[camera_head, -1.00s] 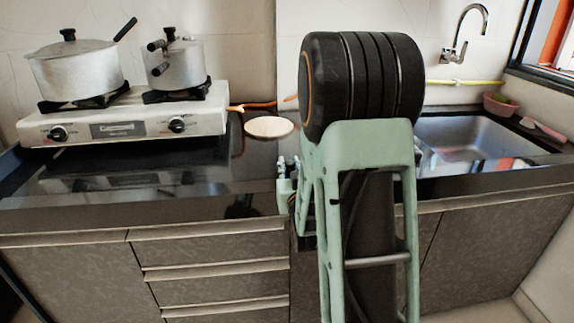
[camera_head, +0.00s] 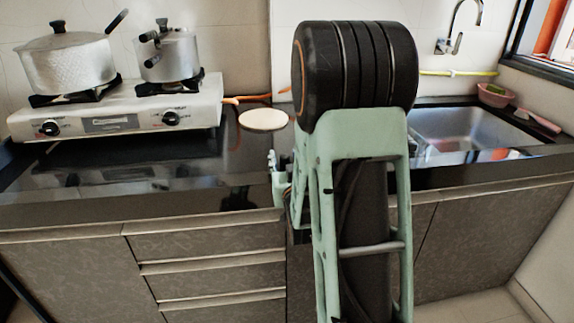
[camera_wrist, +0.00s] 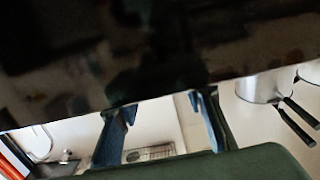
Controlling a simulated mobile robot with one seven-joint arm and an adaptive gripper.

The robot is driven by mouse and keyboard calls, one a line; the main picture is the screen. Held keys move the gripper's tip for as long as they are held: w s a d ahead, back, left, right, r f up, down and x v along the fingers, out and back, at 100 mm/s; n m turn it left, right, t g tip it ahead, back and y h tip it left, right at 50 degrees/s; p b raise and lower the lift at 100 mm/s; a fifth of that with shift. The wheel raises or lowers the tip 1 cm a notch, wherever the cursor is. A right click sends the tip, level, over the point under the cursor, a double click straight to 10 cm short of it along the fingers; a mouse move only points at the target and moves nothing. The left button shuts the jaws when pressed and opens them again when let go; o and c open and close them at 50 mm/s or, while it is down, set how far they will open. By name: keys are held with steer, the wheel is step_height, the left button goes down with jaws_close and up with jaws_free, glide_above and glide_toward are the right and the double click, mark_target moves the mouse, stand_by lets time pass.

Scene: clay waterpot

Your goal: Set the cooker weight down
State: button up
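I cannot make out the cooker weight in either view. A pressure cooker (camera_head: 168,60) with a black lid knob and black handles stands on the right burner of the stove. In the wrist view, the two dark blue fingers of my gripper (camera_wrist: 162,103) are well apart. Nothing shows held between them, and their tips meet the edge of a dark, glossy surface (camera_wrist: 60,75) that fills the upper picture. A metal vessel with black handles (camera_wrist: 260,87) lies to their right.
A lidded pot (camera_head: 68,65) stands on the left burner of the white stove (camera_head: 115,110). A pale round board (camera_head: 263,120) lies on the dark counter (camera_head: 90,175). The sink (camera_head: 465,128) is right of my arm. The counter before the stove looks clear.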

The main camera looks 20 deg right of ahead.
mark_target(286, 159)
steer(key=p+v, duration=0.1)
steer(key=v, duration=0.2)
steer(key=shift+s+r, duration=0.15)
steer(key=shift+r, duration=0.1)
steer(key=shift+s+a+r+p, duration=0.1)
steer(key=shift+p, duration=1.05)
steer(key=p+v, duration=0.2)
steer(key=p, duration=0.3)
steer(key=shift+s, duration=0.25)
steer(key=shift+s+a+p, duration=0.1)
steer(key=shift+s+p, duration=0.05)
steer(key=shift+p, duration=0.95)
steer(key=shift+s+p, duration=0.15)
steer(key=shift+p, duration=0.35)
